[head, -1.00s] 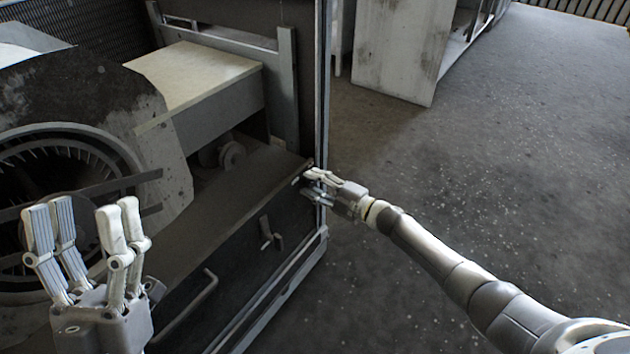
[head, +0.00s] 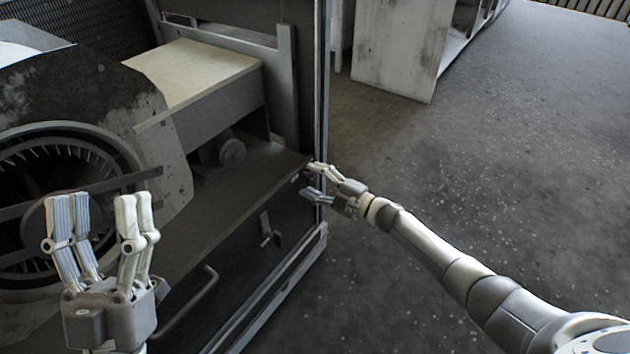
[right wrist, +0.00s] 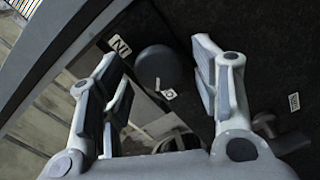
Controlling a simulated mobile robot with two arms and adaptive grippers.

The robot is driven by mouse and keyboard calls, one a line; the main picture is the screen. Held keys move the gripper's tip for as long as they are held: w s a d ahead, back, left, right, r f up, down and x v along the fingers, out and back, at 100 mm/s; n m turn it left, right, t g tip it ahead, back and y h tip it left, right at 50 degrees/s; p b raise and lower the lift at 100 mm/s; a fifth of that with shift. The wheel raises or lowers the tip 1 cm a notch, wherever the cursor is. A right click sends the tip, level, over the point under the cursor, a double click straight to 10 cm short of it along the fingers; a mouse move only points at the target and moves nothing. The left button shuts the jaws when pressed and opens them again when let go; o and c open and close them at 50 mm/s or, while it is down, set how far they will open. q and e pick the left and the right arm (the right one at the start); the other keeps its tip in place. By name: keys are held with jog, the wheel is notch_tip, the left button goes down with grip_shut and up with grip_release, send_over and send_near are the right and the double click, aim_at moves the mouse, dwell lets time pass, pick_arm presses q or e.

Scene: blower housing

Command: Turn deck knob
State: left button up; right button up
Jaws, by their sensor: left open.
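The deck knob (right wrist: 158,66) is a round dark knob on the black front panel, seen between my right fingers in the right wrist view. Small white labels sit beside it. My right gripper (head: 309,179) is open at the right end of the panel in the head view; its fingers show on either side of the knob in the wrist view. I cannot tell whether they touch it. In the head view the knob is not clearly visible. My left gripper (head: 103,205) is open and empty, fingers up, in front of the blower housing.
A lever handle (head: 267,230) and a bar handle (head: 190,305) stick out of the front panel. An upright metal post (head: 321,90) stands just behind my right gripper. The round blower (head: 60,165) is at left. The floor at right is clear up to a worn cabinet (head: 395,50).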

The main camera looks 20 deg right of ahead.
jog(key=v, duration=1.2)
dwell(0.6)
